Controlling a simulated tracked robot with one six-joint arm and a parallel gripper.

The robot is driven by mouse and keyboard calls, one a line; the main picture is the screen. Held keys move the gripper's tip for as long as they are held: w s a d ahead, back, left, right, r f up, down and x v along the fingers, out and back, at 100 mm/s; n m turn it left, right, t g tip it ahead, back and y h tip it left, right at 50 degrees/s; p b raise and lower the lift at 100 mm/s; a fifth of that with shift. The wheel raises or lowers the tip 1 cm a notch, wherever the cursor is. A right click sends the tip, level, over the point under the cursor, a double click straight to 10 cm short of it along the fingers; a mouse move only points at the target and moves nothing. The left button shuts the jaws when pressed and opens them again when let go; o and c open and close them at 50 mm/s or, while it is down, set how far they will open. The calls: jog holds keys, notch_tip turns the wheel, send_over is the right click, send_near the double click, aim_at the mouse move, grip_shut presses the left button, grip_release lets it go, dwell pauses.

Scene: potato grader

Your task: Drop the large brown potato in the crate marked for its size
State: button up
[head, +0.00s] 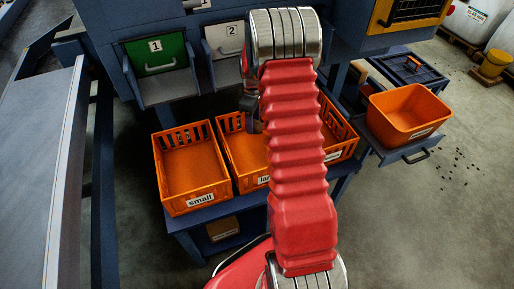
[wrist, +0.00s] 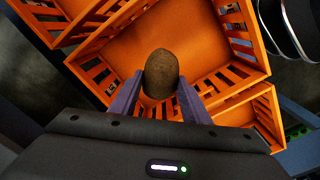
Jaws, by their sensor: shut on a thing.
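The large brown potato (wrist: 161,73) is held between the two purple fingers of my gripper (wrist: 160,88), shut on it. In the wrist view the potato is in front of an orange crate floor (wrist: 200,35). In the head view a small part of my gripper (head: 252,115) shows beside my red arm, over the middle crate (head: 233,150). That crate's label begins "la"; the rest is hidden by my arm. The potato cannot be made out in the head view. The left crate (head: 170,195) is marked "small" and looks empty.
A third orange crate (head: 345,145) is mostly hidden behind my arm. An orange bin (head: 405,110) with an unreadable label stands at right. Above the crates are chutes marked 1 (head: 160,58) and 2 (head: 222,40). Crate walls stand close around my gripper in the wrist view.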

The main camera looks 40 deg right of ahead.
jog(key=shift+f, duration=1.15)
jog(key=o, duration=1.2)
jog(key=shift+o, duration=0.2)
notch_tip(320, 180, up, 14)
jog(key=shift+f, duration=0.15)
